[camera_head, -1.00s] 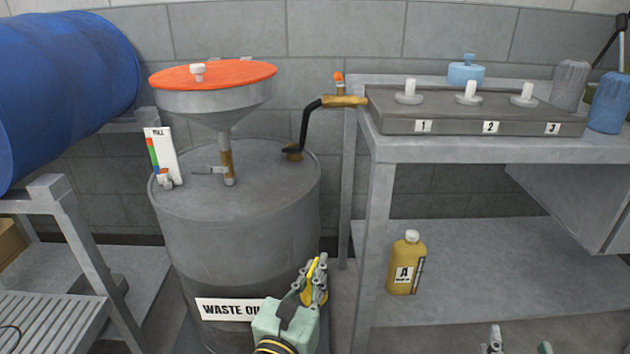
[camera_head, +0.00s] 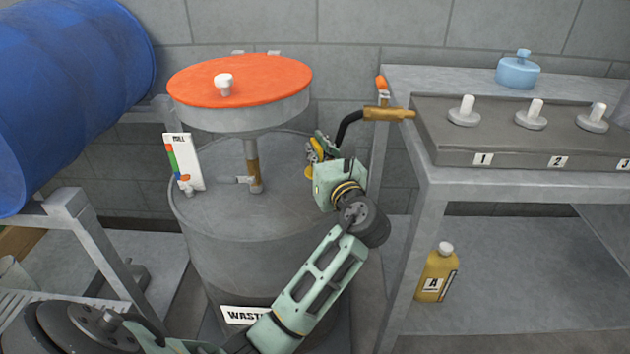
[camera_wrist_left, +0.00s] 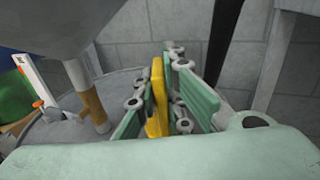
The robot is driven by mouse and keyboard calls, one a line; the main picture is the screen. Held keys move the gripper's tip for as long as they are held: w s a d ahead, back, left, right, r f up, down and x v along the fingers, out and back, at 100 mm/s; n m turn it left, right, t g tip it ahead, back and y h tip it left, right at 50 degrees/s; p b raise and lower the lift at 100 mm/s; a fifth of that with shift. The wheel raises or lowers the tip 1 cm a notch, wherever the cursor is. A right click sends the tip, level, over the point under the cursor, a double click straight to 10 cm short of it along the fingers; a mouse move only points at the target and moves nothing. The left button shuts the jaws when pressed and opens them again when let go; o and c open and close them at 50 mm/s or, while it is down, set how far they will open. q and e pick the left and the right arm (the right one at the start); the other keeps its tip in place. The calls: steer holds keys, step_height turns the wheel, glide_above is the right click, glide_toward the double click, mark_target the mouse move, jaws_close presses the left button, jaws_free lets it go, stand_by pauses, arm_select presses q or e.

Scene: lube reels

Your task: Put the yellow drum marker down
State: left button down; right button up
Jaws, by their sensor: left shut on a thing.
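The yellow drum marker (camera_wrist_left: 157,98) is held upright between the green finger pads of my left gripper (camera_wrist_left: 160,105) in the left wrist view. In the head view my left gripper (camera_head: 318,152) is over the right part of the grey waste oil drum's top (camera_head: 225,208), with a bit of the yellow marker (camera_head: 313,150) showing. The fingers hide most of the marker there. I cannot tell whether the marker touches the drum top. My right gripper is out of view.
The funnel with its orange lid (camera_head: 240,80) and the white level gauge (camera_head: 184,163) stand on the drum left of my gripper. A black pipe with a brass tap (camera_head: 388,114) is close on the right. The bench (camera_head: 440,185) is further right. The front drum top is clear.

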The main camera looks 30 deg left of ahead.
arm_select(q)
step_height(320, 180, down, 2)
steer(key=shift+f, duration=0.2)
step_height(320, 180, down, 5)
steer(key=shift+r+b, duration=0.1)
steer(key=shift+b, duration=1.1)
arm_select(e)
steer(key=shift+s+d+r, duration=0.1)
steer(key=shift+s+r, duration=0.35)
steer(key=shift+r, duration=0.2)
arm_select(q)
steer(key=shift+r, duration=0.1)
steer(key=c, duration=1.9)
jaws_free()
steer(key=shift+o, duration=0.3)
